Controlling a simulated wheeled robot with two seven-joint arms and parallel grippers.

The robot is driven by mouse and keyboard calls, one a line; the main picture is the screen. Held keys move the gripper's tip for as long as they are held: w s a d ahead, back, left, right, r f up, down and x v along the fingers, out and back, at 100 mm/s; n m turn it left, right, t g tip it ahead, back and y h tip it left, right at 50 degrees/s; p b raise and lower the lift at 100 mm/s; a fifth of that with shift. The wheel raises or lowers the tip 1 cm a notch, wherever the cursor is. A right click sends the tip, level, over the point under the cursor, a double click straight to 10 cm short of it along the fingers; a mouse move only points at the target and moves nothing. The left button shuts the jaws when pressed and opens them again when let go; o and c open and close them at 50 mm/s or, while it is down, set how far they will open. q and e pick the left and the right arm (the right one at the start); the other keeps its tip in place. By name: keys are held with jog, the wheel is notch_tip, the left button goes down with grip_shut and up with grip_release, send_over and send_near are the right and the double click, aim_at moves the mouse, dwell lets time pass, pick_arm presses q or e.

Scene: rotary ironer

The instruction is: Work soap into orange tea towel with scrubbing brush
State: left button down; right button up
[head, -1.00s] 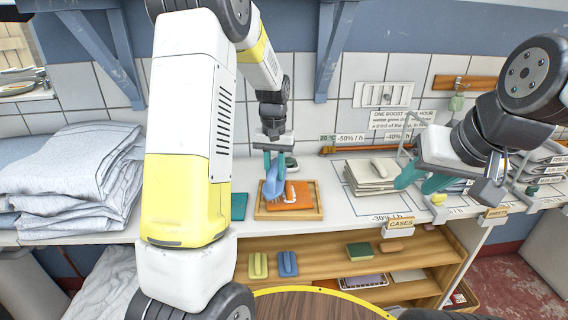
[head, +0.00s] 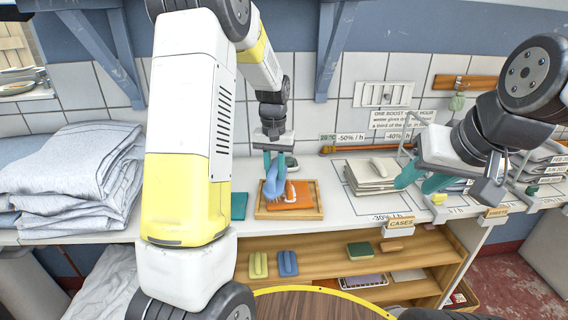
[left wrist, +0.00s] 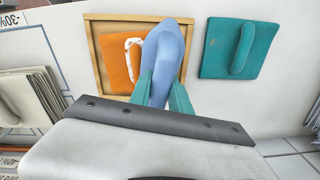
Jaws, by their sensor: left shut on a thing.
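The orange tea towel (head: 291,197) lies folded on a wooden tray (head: 312,216) on the counter. A white soap line shows on it in the left wrist view (left wrist: 134,48). My left gripper (head: 273,170) points down and is shut on a blue scrubbing brush (head: 273,187). In the left wrist view the brush (left wrist: 167,45) covers one side of the towel and tray; whether its bristles touch the cloth is hidden. My right gripper (head: 420,180) is held above the counter at the right, with teal fingers apart and nothing visible between them.
A teal pad with a handle (left wrist: 236,45) lies beside the tray. Folded grey linen (head: 80,175) is piled at the left, and a cloth stack (head: 372,176) lies right of the tray. The shelf below holds a yellow brush (head: 258,265) and another blue brush (head: 288,263).

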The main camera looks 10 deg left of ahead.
pick_arm(q)
jog(key=shift+s+d+f, duration=0.1)
jog(key=shift+d+f, duration=0.05)
jog(key=shift+f, duration=0.05)
jog(key=shift+r, duration=3.7)
